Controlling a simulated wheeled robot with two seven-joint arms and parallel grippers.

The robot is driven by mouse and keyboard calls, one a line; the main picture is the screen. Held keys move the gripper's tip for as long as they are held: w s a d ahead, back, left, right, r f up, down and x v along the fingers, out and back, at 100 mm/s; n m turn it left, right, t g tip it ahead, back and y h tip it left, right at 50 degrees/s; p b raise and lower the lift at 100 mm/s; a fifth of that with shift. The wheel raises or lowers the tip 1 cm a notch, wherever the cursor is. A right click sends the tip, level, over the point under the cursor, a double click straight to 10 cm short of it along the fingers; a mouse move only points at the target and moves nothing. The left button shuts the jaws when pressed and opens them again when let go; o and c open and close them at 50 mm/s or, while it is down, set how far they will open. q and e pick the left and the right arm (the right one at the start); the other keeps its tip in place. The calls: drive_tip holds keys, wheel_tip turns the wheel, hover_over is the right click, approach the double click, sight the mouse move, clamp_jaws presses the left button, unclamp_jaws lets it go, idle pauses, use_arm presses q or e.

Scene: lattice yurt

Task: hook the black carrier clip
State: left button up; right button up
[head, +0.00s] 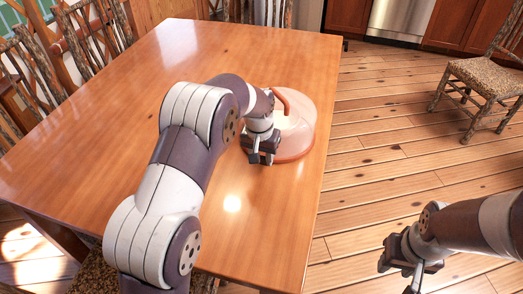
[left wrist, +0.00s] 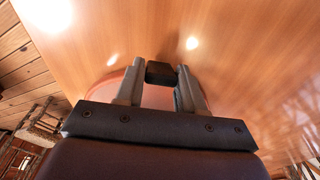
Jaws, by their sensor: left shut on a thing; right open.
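The cake carrier (head: 303,122) stands on the wooden table near its right edge, with a clear dome, an orange-red base rim and an orange-red handle on top. My left gripper (head: 262,159) is at the carrier's front left side, partly covering it. In the left wrist view my left gripper (left wrist: 157,88) is shut on a small black block, the black carrier clip (left wrist: 160,71). I cannot tell whether the clip touches the carrier's rim. My right gripper (head: 402,279) is open and empty, out over the floor at the lower right.
The table (head: 100,130) is bare apart from the carrier. Wooden chairs stand along its left side, and one chair (head: 487,85) stands apart at the right. Open plank floor (head: 385,130) lies right of the table. Cabinets are at the back.

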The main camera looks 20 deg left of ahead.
use_arm(q)
drive_tip(key=o, duration=1)
drive_tip(key=shift+c, duration=0.2)
drive_tip(key=shift+r, duration=0.1)
wheel_tip(320, 180, up, 12)
drive_tip(key=s+p, duration=0.2)
drive_tip(key=p, duration=0.1)
drive_tip(key=shift+r, duration=0.2)
drive_tip(key=shift+w, duration=0.1)
